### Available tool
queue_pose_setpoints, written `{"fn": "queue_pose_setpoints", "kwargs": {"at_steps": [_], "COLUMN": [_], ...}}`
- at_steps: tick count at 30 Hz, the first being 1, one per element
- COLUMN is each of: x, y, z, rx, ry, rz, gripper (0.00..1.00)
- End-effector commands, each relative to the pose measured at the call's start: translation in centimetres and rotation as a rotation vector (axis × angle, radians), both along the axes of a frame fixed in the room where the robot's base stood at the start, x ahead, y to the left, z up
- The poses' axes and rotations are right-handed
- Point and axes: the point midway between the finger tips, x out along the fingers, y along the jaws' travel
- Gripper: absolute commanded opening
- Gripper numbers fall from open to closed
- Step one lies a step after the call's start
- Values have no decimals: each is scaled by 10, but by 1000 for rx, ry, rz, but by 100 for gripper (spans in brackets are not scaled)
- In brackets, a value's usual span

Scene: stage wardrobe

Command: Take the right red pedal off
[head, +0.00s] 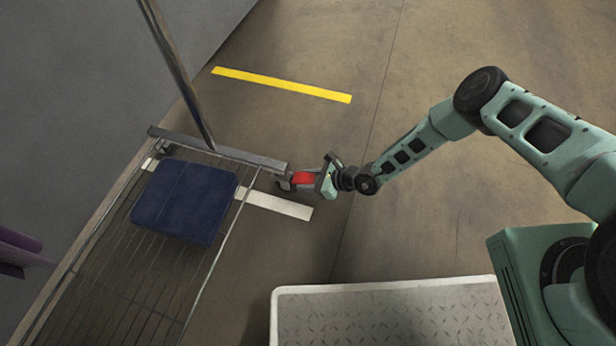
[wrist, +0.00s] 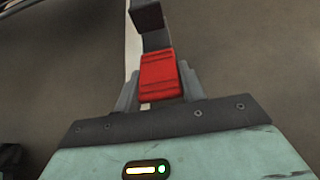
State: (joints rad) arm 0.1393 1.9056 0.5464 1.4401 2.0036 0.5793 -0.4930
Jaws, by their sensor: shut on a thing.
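The right red pedal (head: 303,178) is at the near right end of the rack's grey foot bar (head: 220,150), low over the floor. My gripper (head: 312,181) is at the pedal, reaching in from the right. In the wrist view the red pedal (wrist: 160,76) has a ridged top and sits between my two grey fingers (wrist: 159,88). My gripper is shut on it. A dark grey bracket (wrist: 152,28) stands just beyond the pedal. Whether the pedal still joins the bracket is hard to tell.
A folded dark blue cloth (head: 185,203) lies on the wire shelf (head: 150,270) at left. A grey post (head: 178,70) rises from the bar. A metal-topped platform (head: 390,312) is in front. Floor around the yellow strip (head: 282,84) is clear.

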Motion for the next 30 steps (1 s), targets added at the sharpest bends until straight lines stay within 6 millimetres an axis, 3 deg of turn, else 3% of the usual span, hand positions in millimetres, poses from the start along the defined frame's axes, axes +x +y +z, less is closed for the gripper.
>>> {"fn": "queue_pose_setpoints", "kwargs": {"at_steps": [9, 10, 12, 23, 30], "x": [-2, -2, -1, -1, -12], "y": [-2, -2, -1, -4, -36], "z": [-2, -2, -2, 3, 28], "rx": [-5, -5, -4, -3, -2], "ry": [4, 4, 3, 2, 2], "rz": [1, 1, 1, -1, -2], "gripper": [17, 46, 62, 62, 62]}}
